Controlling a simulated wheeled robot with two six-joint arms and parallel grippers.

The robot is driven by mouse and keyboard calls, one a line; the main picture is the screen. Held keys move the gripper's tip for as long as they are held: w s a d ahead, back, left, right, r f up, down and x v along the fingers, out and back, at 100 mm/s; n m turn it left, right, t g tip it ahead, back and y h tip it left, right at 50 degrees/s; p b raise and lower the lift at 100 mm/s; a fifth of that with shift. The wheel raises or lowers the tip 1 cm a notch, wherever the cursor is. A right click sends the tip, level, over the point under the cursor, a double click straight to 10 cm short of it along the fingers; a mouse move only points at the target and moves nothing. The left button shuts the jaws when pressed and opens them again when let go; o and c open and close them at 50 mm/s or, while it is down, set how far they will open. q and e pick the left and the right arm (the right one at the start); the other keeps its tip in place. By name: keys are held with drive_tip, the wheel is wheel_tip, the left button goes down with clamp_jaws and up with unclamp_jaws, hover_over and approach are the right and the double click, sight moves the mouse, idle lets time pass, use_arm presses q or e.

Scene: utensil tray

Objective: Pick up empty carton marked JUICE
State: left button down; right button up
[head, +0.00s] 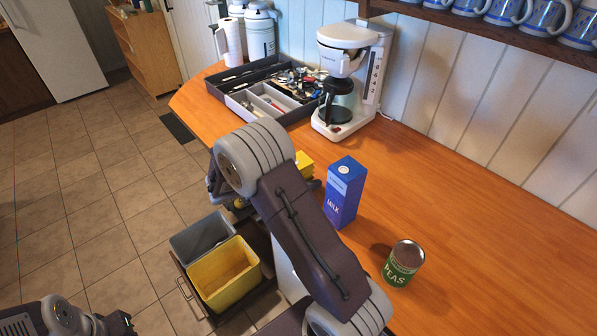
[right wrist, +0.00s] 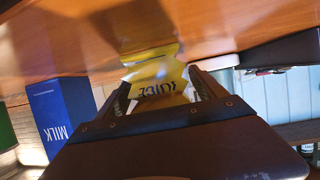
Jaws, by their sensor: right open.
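The yellow carton (right wrist: 158,72) shows in the right wrist view, with the word JUICE upside down on its face. My right gripper (right wrist: 160,90) is open, with one finger on each side of the carton; I cannot tell whether they touch it. In the head view only a yellow part of the carton (head: 304,162) shows at the counter's front edge, left of the milk carton; my right arm hides the rest. My left gripper (head: 120,323) is at the bottom left corner of the head view, small and cut off, away from the counter.
A blue MILK carton (head: 344,192) stands close to the right of the juice carton. A green PEAS can (head: 403,263) stands nearer. A coffee maker (head: 346,80) and utensil tray (head: 287,119) are behind. Grey (head: 190,242) and yellow (head: 222,297) bins stand below. The counter's right side (head: 500,220) is clear.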

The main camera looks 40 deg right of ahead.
sight(307, 156)
drive_tip(key=shift+x, duration=1)
drive_tip(key=shift+a, duration=0.15)
drive_tip(key=c, duration=1.4)
wheel_tip(307, 156, up, 10)
